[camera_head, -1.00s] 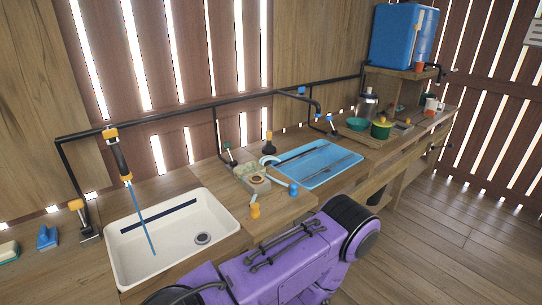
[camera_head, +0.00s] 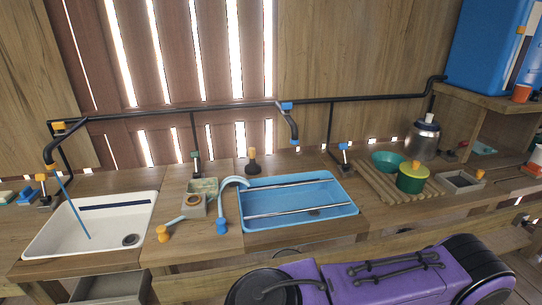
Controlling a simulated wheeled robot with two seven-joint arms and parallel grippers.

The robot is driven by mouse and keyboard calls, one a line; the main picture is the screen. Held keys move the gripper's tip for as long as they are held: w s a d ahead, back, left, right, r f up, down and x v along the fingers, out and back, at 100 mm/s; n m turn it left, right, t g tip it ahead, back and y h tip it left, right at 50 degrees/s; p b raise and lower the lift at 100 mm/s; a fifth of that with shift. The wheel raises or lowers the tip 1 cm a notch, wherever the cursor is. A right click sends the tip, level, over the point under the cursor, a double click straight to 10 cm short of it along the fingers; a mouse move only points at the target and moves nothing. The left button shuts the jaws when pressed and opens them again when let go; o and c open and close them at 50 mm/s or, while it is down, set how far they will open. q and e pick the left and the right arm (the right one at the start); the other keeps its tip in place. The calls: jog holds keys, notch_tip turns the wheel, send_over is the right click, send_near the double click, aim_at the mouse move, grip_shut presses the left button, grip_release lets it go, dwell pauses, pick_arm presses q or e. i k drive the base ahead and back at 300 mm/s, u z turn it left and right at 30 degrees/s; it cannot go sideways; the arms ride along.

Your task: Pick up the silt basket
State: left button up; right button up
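I cannot tell for sure which thing is the silt basket. A grey open box (camera_head: 108,289) sits low below the white sink, partly cut off by the bottom edge. A small dark open box (camera_head: 461,184) with an orange knob stands on the counter at the right. A small pale green-grey container (camera_head: 203,189) stands between the two sinks. The white sink (camera_head: 60,249) has a round drain (camera_head: 130,240) at its right end, with no basket clearly visible in it. Neither of my grippers is in view.
A blue sink (camera_head: 300,222) has two metal bars across it. Right of it are a wooden rack (camera_head: 378,192), teal bowl (camera_head: 386,160), green-yellow pot (camera_head: 412,178) and metal can (camera_head: 424,140). A black pipe (camera_head: 240,107) runs along the wall. A blue tank (camera_head: 485,50) stands at the upper right.

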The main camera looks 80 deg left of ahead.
aim_at(210, 186)
jog(key=u, duration=0.05)
jog(key=i, duration=0.45)
jog(key=u, duration=3.4)
